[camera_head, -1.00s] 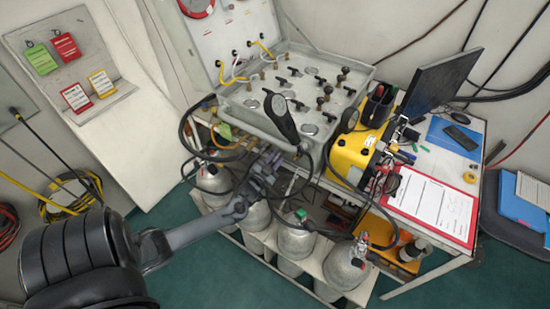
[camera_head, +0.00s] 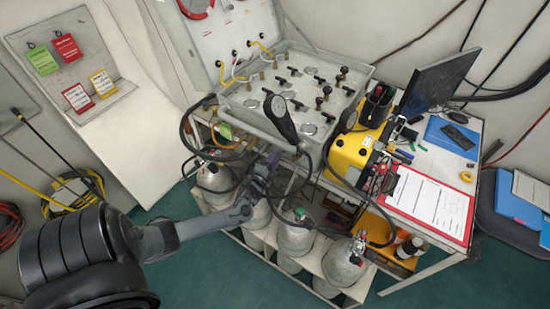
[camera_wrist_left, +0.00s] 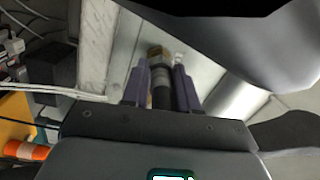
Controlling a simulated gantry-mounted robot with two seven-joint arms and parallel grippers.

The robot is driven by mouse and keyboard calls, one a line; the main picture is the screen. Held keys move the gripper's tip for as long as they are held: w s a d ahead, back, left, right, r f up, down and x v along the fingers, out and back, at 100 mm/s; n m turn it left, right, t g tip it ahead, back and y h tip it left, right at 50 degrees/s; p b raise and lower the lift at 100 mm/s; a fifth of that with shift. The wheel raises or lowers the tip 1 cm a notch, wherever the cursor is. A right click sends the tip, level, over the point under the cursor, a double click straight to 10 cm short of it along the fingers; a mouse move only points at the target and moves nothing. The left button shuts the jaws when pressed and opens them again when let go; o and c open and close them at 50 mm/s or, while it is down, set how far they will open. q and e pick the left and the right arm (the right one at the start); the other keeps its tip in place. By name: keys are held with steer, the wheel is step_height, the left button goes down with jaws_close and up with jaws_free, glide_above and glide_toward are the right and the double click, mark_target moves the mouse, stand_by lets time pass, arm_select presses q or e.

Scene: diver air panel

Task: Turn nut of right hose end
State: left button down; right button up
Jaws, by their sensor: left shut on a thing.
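My left gripper (camera_head: 271,160) reaches from the left to the front side of the grey air panel case (camera_head: 262,124), above the cylinders. In the left wrist view its two purple fingers (camera_wrist_left: 161,68) stand on either side of a dark hose end (camera_wrist_left: 162,93) and are shut on it. A brass-coloured nut (camera_wrist_left: 158,53) shows just beyond the fingertips, near a pale panel surface. In the head view the gripper and the panel's front side hide this hose end. I cannot tell how far the nut is turned. My right gripper is in neither view.
Several grey cylinders (camera_head: 296,232) stand in a white rack below the gripper. A round gauge (camera_head: 281,117) rises at the case's front edge. Black hoses (camera_head: 318,166) hang close by. A yellow case (camera_head: 352,152) and a clipboard (camera_head: 432,201) are on the right.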

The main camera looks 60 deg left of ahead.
arm_select(q)
steer(key=shift+m, duration=0.8)
steer(key=c, duration=1.3)
jaws_free()
steer(key=o, duration=0.5)
steer(key=shift+s+f, duration=0.1)
steer(key=shift+s, duration=0.1)
steer(key=shift+c, duration=0.2)
steer(key=shift+w, duration=0.1)
steer(key=shift+d, duration=0.1)
